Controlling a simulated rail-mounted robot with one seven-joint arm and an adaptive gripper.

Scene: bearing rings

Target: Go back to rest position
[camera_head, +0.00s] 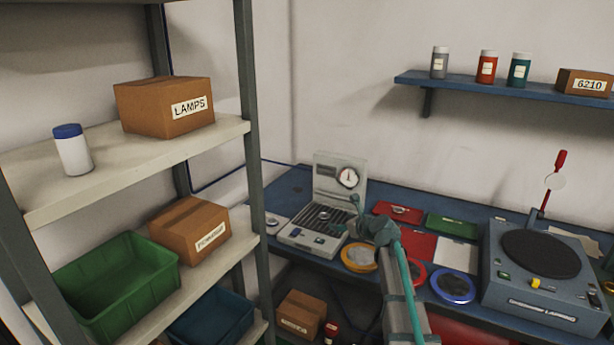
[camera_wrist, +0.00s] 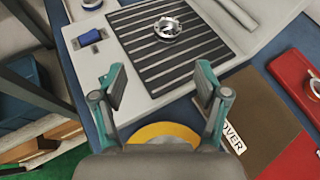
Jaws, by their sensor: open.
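My gripper (camera_wrist: 160,84) is open, with nothing between its two teal fingers in the wrist view. In the head view my gripper (camera_head: 349,213) is over the front right part of the grey gauge instrument (camera_head: 297,236). A small shiny metal ring (camera_wrist: 167,29) lies on the instrument's dark grooved plate (camera_wrist: 150,62), beyond the fingertips and apart from them. A yellow ring-shaped dish (camera_head: 346,262) is on the blue bench; its yellow rim (camera_wrist: 165,130) shows below the fingers in the wrist view, partly hidden by my gripper.
Red (camera_head: 416,249) and green (camera_head: 452,225) trays and a blue dish (camera_head: 453,299) crowd the bench. A grey turntable machine (camera_head: 520,301) stands at right. A shelf rack post (camera_head: 252,140) rises at left. The wall shelf (camera_head: 470,87) carries bottles. The air above the bench is mostly clear.

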